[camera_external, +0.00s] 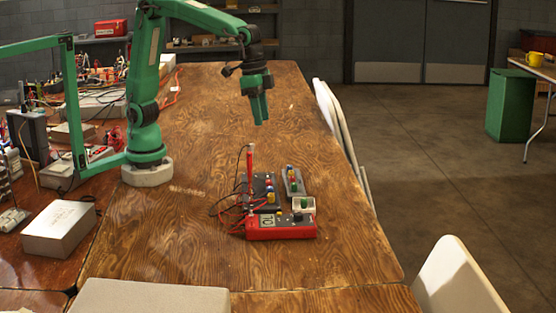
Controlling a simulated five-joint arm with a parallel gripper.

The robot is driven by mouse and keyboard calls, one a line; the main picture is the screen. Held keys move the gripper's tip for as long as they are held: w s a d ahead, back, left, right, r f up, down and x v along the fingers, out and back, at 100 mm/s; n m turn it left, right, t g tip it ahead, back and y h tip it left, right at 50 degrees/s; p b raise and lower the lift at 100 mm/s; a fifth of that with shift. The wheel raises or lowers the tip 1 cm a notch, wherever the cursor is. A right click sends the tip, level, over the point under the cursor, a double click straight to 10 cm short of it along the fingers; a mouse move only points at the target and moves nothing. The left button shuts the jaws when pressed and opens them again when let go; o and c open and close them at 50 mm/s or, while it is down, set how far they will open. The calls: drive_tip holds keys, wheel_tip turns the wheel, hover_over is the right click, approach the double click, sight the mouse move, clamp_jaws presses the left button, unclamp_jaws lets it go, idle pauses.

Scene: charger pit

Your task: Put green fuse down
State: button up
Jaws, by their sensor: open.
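My gripper (261,121) hangs fingers down above the wooden table, open, with nothing visible between its fingers. It is higher than and behind the group of electrical parts, apart from them. A small green piece (304,203), which looks like the green fuse, stands in a small white tray (304,211) at the right of the group. Another small green spot shows on the grey strip (293,182) behind the tray, among other coloured pieces. It is too small to tell exactly what it is.
The table (330,255) is clear in front. A white chair (455,280) stands front right.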

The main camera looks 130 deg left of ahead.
drive_tip(key=s+d+m+t, duration=0.1)
drive_tip(key=s+d+m, duration=0.1)
drive_tip(key=s, duration=0.8)
drive_tip(key=s+d+m+t, duration=0.2)
drive_tip(key=s+d, duration=0.3)
drive_tip(key=s, duration=0.5)
drive_tip(key=shift+s+d+f+m+t, duration=0.2)
drive_tip(key=shift+s+d+m+t, duration=0.1)
drive_tip(key=shift+s+m, duration=0.15)
